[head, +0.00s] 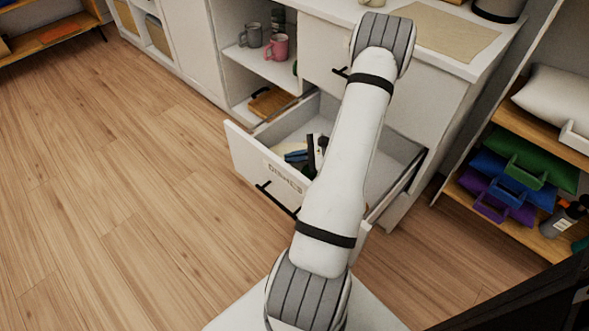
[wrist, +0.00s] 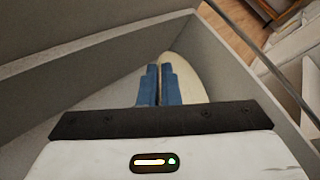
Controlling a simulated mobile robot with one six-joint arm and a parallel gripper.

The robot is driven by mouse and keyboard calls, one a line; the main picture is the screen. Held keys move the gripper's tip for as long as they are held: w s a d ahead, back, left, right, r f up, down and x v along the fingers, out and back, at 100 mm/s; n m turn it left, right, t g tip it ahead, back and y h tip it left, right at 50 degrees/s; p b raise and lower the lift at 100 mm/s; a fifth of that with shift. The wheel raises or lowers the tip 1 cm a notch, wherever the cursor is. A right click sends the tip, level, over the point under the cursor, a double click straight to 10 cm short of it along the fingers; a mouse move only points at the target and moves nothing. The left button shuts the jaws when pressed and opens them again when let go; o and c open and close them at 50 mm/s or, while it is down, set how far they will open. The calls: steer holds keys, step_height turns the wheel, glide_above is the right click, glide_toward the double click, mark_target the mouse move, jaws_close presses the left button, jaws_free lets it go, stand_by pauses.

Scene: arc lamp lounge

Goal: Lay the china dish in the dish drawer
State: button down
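The dish drawer (head: 254,152), labelled DISHES, is pulled open below the counter. My gripper (head: 297,156) is down inside the drawer opening, partly hidden by my arm in the head view. In the wrist view, its blue fingers (wrist: 160,85) are close together, with a thin pale edge between them. The cream china dish (wrist: 188,78) shows beyond and to the right of the fingers, steeply tilted, with its edge in their grip. Its lower part is hidden by the fingers and gripper body. I cannot tell whether it touches the drawer floor.
Grey and pink mugs (head: 277,46) stand on an open shelf left of the drawer. A beige mat (head: 445,32) lies on the counter. A rack at right holds green, blue and purple trays (head: 513,186). The wood floor (head: 110,190) at left is clear.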

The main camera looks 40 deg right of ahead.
steer(key=shift+f+b, duration=0.55)
steer(key=shift+f, duration=1.2)
steer(key=shift+f, duration=0.1)
steer(key=c, duration=1.6)
jaws_free()
steer(key=shift+c, duration=0.2)
steer(key=shift+s+d+r, duration=0.1)
steer(key=shift+r, duration=0.15)
steer(key=p+v, duration=0.4)
steer(key=v, duration=0.7)
steer(key=shift+s, duration=0.35)
steer(key=shift+d+r, duration=0.1)
steer(key=shift+d, duration=0.05)
